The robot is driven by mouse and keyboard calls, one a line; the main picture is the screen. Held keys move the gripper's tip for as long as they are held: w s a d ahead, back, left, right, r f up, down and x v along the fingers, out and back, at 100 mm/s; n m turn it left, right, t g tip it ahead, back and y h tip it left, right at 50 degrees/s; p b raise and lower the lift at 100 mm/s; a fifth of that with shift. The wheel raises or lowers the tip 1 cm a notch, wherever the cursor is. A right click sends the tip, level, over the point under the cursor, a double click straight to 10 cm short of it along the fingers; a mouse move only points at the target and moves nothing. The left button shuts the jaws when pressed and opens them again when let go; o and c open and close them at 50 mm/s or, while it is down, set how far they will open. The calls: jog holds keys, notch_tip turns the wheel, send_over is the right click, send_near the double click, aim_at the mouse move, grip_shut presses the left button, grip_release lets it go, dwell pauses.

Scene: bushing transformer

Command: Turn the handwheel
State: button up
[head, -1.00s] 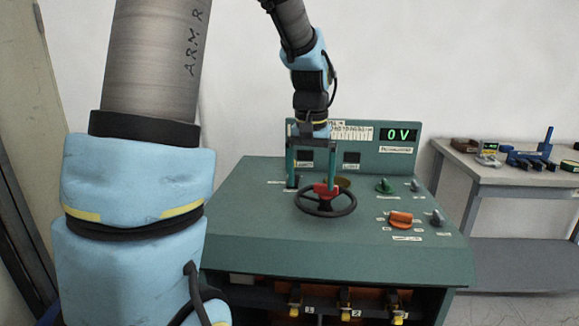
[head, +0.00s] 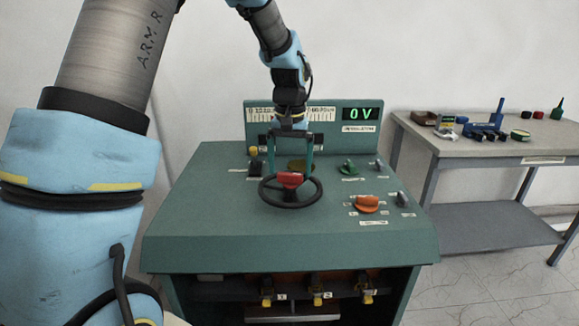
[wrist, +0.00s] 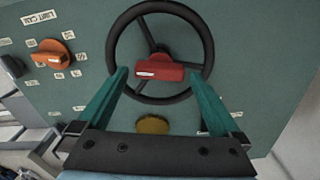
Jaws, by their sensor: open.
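The black handwheel (head: 290,203) with a red hub piece (head: 290,180) stands on the sloping top of the green console (head: 200,215). In the wrist view the handwheel (wrist: 112,45) fills the top middle, with the red hub piece (wrist: 158,71) across its spokes. My gripper (head: 291,168) is over the wheel's far side. Its two teal fingers are spread wide. In the wrist view my gripper (wrist: 160,75) has its fingertips on either side of the red piece, with gaps visible. I cannot tell whether the fingers touch the rim.
A display (head: 362,114) on the console's back panel reads 0 V. A grey table (head: 470,146) with tools stands at the right.

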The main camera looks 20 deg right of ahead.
jog(key=shift+f, duration=0.8)
jog(key=shift+c, duration=0.2)
grip_shut()
